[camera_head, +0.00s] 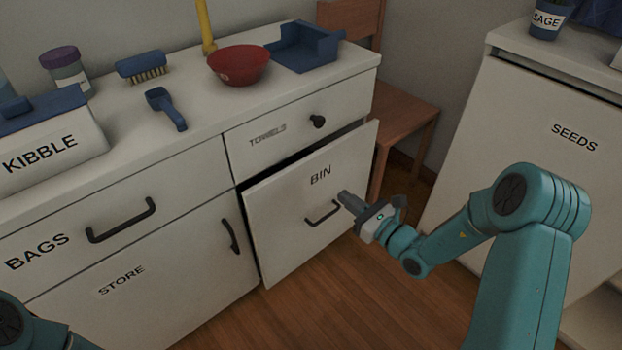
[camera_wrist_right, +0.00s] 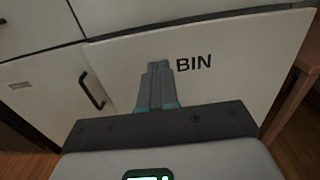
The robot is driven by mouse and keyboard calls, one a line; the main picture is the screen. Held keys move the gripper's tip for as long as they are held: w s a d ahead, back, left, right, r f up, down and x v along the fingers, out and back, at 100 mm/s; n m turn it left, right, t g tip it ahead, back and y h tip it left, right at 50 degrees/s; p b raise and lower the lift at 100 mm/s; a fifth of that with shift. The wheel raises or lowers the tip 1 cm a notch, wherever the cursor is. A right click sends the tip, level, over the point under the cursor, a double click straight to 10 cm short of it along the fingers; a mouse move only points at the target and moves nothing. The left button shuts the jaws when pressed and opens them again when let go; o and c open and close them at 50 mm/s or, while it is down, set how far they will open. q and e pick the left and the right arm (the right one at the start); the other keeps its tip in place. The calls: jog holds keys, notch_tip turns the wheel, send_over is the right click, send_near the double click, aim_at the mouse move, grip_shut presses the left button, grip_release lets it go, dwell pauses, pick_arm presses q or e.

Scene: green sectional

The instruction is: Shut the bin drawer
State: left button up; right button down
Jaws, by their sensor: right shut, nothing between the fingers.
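The bin drawer (camera_head: 288,220) is a white front labelled BIN in the lower right of the white cabinet. It stands out from the cabinet, with a dark gap along its top edge. Its dark bar handle (camera_head: 322,213) is on the front. My right gripper (camera_head: 343,197) is shut and empty, its tips at or close to the drawer front, just right of the handle. In the right wrist view the shut fingers (camera_wrist_right: 157,82) point at the drawer front (camera_wrist_right: 235,75) beside the word BIN. Whether they touch is hard to tell. My left gripper is out of view.
A towels drawer (camera_head: 284,133) sits shut above, and a store door (camera_head: 140,285) is on the left. A red bowl (camera_head: 239,66), a blue scoop (camera_head: 166,107) and a brush (camera_head: 141,66) lie on the counter. A wooden chair (camera_head: 406,119) and a seeds cabinet (camera_head: 545,150) stand on the right.

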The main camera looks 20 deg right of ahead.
jog(key=b, duration=0.4)
send_near(307, 165)
jog(key=x, duration=0.5)
jog(key=shift+w+a+f, duration=0.15)
jog(key=shift+w, duration=0.25)
jog(key=shift+w+a, duration=0.2)
jog(key=shift+w, duration=0.3)
